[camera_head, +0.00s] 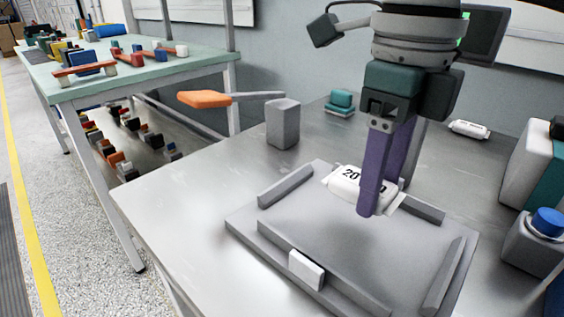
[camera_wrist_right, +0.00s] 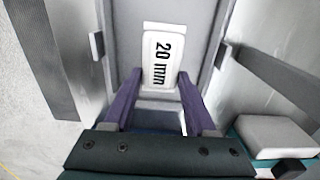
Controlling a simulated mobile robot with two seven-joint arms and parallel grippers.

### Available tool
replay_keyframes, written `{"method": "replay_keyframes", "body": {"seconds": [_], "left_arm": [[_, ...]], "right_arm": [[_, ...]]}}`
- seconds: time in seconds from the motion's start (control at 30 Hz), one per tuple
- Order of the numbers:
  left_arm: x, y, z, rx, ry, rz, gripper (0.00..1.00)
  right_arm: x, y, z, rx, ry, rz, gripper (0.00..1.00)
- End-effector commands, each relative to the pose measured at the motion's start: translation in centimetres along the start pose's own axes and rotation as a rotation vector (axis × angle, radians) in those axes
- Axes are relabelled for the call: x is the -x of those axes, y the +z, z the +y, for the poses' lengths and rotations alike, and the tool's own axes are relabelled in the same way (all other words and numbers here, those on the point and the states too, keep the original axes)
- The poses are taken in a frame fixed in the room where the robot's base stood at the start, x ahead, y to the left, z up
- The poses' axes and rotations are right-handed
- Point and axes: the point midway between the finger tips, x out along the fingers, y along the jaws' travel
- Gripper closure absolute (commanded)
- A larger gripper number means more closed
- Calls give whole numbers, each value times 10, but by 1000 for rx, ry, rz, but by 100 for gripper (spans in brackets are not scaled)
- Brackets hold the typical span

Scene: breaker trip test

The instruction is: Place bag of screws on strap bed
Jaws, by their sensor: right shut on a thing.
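The bag of screws (camera_head: 345,190) is a white pouch with a black label; in the right wrist view the bag (camera_wrist_right: 161,60) reads "20 mm". My right gripper (camera_head: 386,196) has purple fingers that point down over the bed and are shut on the bag. In the right wrist view the bag lies between the gripper's fingertips (camera_wrist_right: 160,80). The strap bed (camera_head: 335,260) is a grey plate with raised rails and a small white block at its front rail. The bag is over its back part; I cannot tell whether it touches the plate. My left gripper is not in view.
Another white pouch (camera_head: 468,129) lies back right. A blue-capped container (camera_head: 540,240) is at right. The table's left front is clear.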

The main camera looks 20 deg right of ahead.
Motion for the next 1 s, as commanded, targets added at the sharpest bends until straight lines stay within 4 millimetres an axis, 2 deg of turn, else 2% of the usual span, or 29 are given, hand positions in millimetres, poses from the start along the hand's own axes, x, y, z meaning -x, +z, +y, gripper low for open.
{"method": "replay_keyframes", "body": {"seconds": [0.17,0.4,0.77,0.8,1.0], "left_arm": [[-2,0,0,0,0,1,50],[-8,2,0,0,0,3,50],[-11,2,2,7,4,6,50],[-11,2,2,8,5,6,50],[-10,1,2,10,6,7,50]], "right_arm": [[-13,0,0,-1,1,0,100],[-48,0,0,-1,1,1,100],[-53,0,0,-1,0,-1,100],[-54,0,0,-1,0,-1,42],[-52,0,0,-1,0,-1,20]]}}
